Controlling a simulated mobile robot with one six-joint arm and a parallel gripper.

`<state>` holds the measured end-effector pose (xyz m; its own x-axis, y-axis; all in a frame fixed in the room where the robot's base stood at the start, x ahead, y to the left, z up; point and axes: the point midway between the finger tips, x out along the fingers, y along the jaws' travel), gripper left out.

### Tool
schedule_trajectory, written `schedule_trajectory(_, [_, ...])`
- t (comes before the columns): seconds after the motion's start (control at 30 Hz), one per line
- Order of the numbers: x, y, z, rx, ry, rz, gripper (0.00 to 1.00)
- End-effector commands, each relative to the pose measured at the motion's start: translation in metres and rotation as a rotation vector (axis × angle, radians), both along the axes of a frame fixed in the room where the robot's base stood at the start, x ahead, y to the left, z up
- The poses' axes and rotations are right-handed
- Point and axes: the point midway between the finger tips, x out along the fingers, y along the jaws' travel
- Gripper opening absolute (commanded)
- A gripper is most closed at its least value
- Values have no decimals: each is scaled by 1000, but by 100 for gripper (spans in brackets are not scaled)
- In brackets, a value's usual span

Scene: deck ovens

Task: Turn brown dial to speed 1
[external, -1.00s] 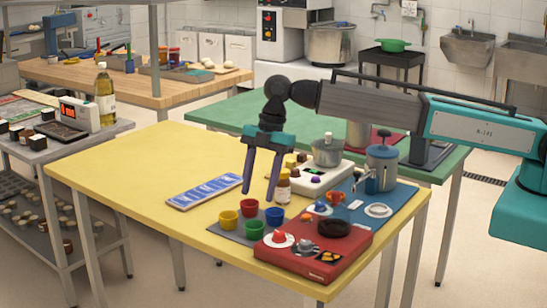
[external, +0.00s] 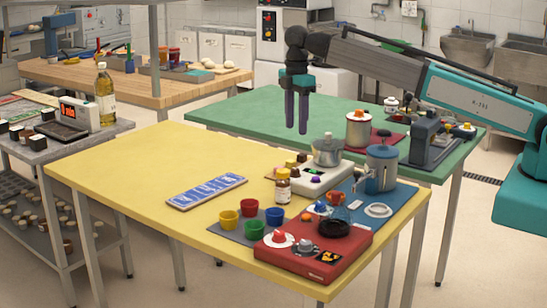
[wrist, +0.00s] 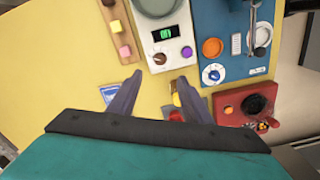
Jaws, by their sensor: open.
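The brown dial (wrist: 159,58) sits on the white front of a mixer-like unit, below a lit green display (wrist: 166,33) and left of a purple button (wrist: 186,52), in the wrist view. The white unit (external: 318,172) stands on the yellow table in the external view, with a metal pot on top; I cannot make out the dial clearly there. My gripper (external: 296,128) is open and empty, pointing down, high above the table. In the wrist view the fingers (wrist: 159,80) are apart, with the dial appearing just beyond their tips. The dial's setting is too small to read.
The yellow table's left half is mostly clear.

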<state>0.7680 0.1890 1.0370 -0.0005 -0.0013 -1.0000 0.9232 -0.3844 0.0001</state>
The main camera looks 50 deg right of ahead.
Motion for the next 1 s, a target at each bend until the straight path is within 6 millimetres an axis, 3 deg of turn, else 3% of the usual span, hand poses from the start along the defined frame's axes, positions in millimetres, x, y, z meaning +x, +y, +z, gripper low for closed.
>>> schedule_trajectory(0.37, [-1,1,-14,0,1,2,45])
schedule_trajectory(1.0, [-1,1,-83,0,1,2,45])
